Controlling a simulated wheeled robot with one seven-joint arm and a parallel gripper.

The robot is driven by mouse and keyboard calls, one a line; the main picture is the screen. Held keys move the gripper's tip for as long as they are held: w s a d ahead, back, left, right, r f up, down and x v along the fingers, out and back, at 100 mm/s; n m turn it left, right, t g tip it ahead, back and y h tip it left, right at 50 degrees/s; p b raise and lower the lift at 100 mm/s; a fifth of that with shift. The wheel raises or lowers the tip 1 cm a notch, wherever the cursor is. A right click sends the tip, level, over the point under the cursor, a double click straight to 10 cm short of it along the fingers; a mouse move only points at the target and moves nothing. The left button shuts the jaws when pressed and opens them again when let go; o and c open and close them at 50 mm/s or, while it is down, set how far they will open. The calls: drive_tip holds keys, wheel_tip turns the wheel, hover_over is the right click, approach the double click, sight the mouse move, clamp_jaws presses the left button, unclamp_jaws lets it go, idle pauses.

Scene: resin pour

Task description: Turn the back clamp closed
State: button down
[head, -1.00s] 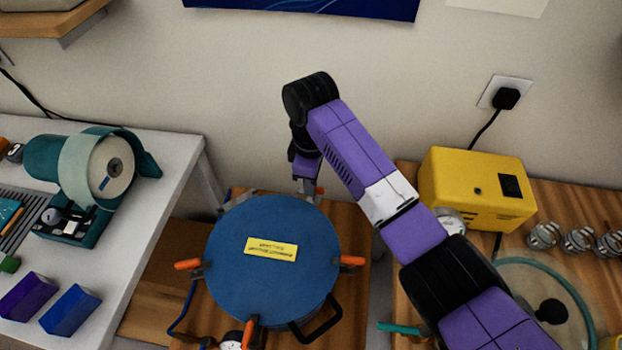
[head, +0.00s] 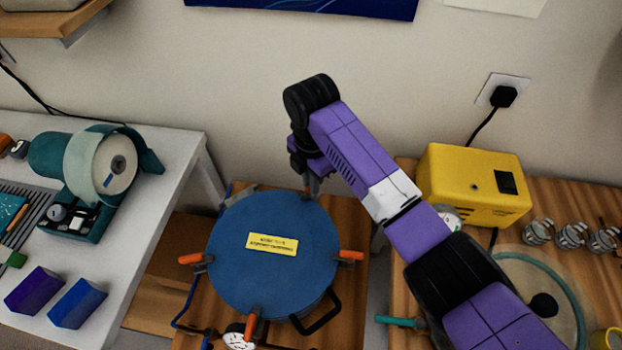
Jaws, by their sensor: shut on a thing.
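The blue round pot lid (head: 270,285) with a yellow label (head: 273,244) sits on a wooden stand in the middle of the head view. Orange-handled clamps show around its rim: a left clamp (head: 191,259), a right clamp (head: 350,255) and a front clamp (head: 250,329). My gripper (head: 311,184) reaches down at the lid's back right edge, shut on the back clamp. That clamp is mostly hidden by the gripper, so its angle cannot be told.
A black handle (head: 318,315) and a round gauge (head: 237,337) are at the pot's front. A yellow box (head: 475,187) stands on the right table, near my arm. The wall is close behind.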

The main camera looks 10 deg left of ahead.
drive_tip(key=shift+n, duration=1.7)
drive_tip(key=c, duration=1.5)
unclamp_jaws()
drive_tip(key=shift+d, duration=0.1)
drive_tip(key=shift+r, duration=0.15)
wheel_tip(320, 180, up, 8)
drive_tip(key=shift+f+b, duration=0.2)
drive_tip(key=shift+b, duration=0.55)
drive_tip(key=shift+s, duration=0.1)
